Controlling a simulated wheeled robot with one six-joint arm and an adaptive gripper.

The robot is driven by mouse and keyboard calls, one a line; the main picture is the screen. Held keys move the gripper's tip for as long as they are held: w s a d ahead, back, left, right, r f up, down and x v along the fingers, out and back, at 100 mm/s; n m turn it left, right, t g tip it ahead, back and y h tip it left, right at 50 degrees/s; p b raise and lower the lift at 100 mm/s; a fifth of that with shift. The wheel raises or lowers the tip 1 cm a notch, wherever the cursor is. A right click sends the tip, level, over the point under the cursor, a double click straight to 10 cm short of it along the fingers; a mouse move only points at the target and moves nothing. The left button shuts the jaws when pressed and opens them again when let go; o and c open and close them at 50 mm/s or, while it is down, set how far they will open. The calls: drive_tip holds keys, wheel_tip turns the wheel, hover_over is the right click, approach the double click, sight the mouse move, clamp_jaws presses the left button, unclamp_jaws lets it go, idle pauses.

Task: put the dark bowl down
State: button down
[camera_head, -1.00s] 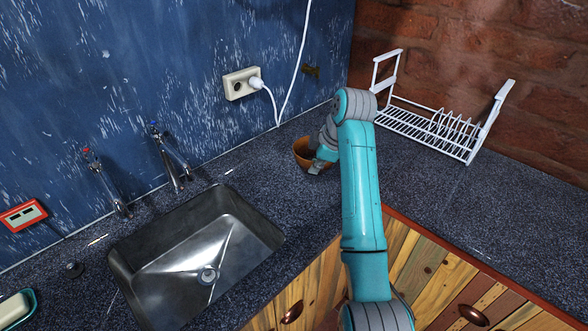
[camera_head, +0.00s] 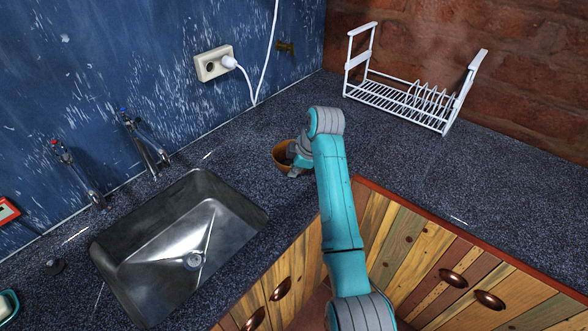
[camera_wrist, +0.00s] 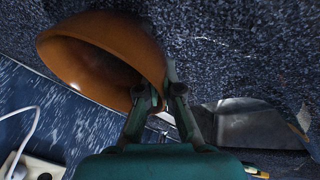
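The bowl (camera_head: 281,157) is orange-brown and shows on the counter's back part, right of the sink, partly hidden by my gripper (camera_head: 293,168). In the wrist view the bowl (camera_wrist: 95,55) is tilted, with its opening towards the lower left. The fingers of my gripper (camera_wrist: 160,92) sit on either side of the bowl's rim and look closed on its wall. I cannot tell whether the bowl's base touches the counter (camera_head: 240,150).
A steel sink (camera_head: 165,265) with taps (camera_head: 145,150) lies to the left. A white dish rack (camera_head: 400,95) stands at the back right. A wall socket (camera_head: 213,63) with a white plug and cable is behind the bowl. The counter right of my arm is clear.

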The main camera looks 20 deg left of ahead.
drive_tip(key=c, duration=1.3)
unclamp_jaws()
drive_tip(key=shift+r, duration=0.1)
drive_tip(key=v, duration=1.2)
drive_tip(key=shift+s, duration=0.1)
